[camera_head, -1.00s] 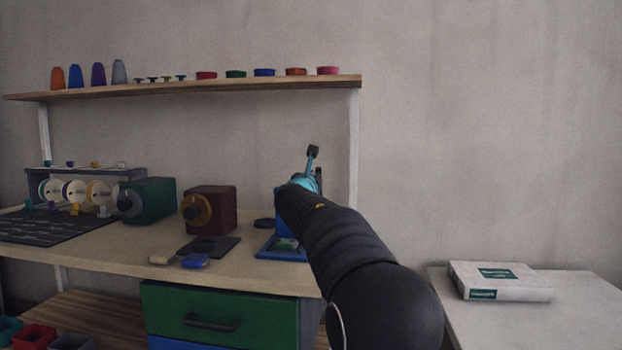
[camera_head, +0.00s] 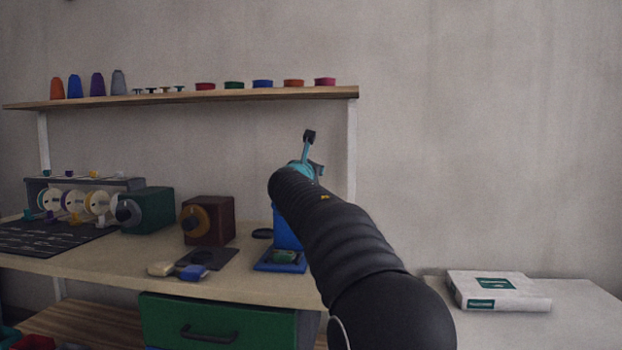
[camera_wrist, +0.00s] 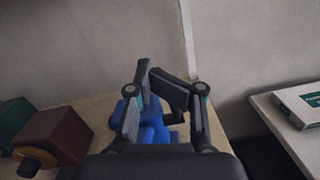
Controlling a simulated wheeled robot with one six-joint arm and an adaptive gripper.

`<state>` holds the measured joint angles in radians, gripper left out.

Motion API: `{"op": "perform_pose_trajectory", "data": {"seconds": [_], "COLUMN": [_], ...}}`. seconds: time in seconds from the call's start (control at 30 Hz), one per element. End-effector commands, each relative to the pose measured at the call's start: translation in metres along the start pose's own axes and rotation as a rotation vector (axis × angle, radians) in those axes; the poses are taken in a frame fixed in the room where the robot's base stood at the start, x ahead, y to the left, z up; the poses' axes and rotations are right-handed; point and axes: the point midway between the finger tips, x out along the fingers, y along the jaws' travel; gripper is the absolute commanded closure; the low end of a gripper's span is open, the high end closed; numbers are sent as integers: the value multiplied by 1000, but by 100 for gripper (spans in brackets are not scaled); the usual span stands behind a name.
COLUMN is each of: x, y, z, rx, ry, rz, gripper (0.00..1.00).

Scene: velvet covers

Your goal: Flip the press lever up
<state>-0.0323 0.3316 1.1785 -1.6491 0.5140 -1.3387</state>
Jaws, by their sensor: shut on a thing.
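In the wrist view the blue press (camera_wrist: 155,127) lies below and beyond my gripper (camera_wrist: 157,84). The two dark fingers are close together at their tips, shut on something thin. The lever is not clearly visible between them. In the head view a teal bar with a black tip rises above my arm's end; I cannot tell whether it is finger or lever.
A dark red box with an orange knob (camera_head: 207,220) and a green one (camera_head: 150,210) stand to the left. A shelf (camera_head: 200,98) runs above. A side table with a white box (camera_head: 500,290) is at right.

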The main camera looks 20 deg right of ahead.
Motion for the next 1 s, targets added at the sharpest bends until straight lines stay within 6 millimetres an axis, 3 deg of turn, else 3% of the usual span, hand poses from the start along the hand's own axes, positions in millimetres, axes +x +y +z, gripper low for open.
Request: {"op": "perform_pose_trajectory", "data": {"seconds": [0.23, 0.67, 0.77, 0.87, 1.0], "x": [-6, -10, -25, -51, -102], "y": [3, 0, -13, -36, -73], "z": [18, 18, 16, 9, -13], "rx": [-1, 26, 128, 311, 627], "ry": [2, 13, 48, 111, 215], "rz": [-3, -10, -34, -83, -194], "gripper": [100, 100, 100, 100, 100]}}
